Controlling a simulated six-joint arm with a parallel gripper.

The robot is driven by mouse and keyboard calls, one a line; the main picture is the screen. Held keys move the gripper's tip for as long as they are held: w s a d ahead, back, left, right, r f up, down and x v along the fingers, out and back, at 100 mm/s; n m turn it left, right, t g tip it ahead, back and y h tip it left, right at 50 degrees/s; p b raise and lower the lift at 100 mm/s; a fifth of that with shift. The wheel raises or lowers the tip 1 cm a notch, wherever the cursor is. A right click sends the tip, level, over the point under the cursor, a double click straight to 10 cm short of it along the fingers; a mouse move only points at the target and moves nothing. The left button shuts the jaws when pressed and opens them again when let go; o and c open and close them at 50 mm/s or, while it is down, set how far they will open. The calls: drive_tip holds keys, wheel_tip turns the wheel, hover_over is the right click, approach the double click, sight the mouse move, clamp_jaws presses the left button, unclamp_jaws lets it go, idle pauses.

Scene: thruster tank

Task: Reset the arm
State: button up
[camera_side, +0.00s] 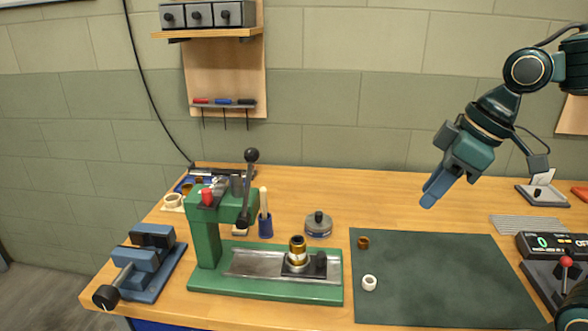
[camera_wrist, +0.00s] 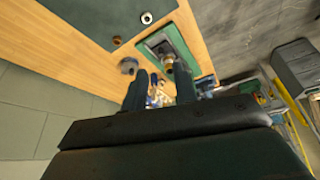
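My gripper (camera_side: 434,194) hangs in the air at the right in the side view, above the back of the dark green mat (camera_side: 440,290). It is tilted, with its blue fingers pointing down and to the left. It touches nothing. In the wrist view its two dark fingers (camera_wrist: 161,88) stand apart with a gap between them, and no part shows held in the gap.
A green lever press (camera_side: 207,240) stands left of the mat, with a brass part (camera_side: 297,248) on its bed. A brown ring (camera_side: 363,243) and a white ring (camera_side: 369,283) lie on the mat. A blue vise (camera_side: 145,262) is at the left. Air around my gripper is clear.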

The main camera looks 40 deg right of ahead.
drive_tip(key=s+d+f+m+t+h, duration=0.1)
drive_tip(key=s+d+m, duration=0.2)
drive_tip(key=s+m, duration=0.2)
drive_tip(key=s, duration=0.3)
drive_tip(key=shift+f+h, duration=0.3)
drive_tip(key=shift+h, duration=0.1)
idle(1.1)
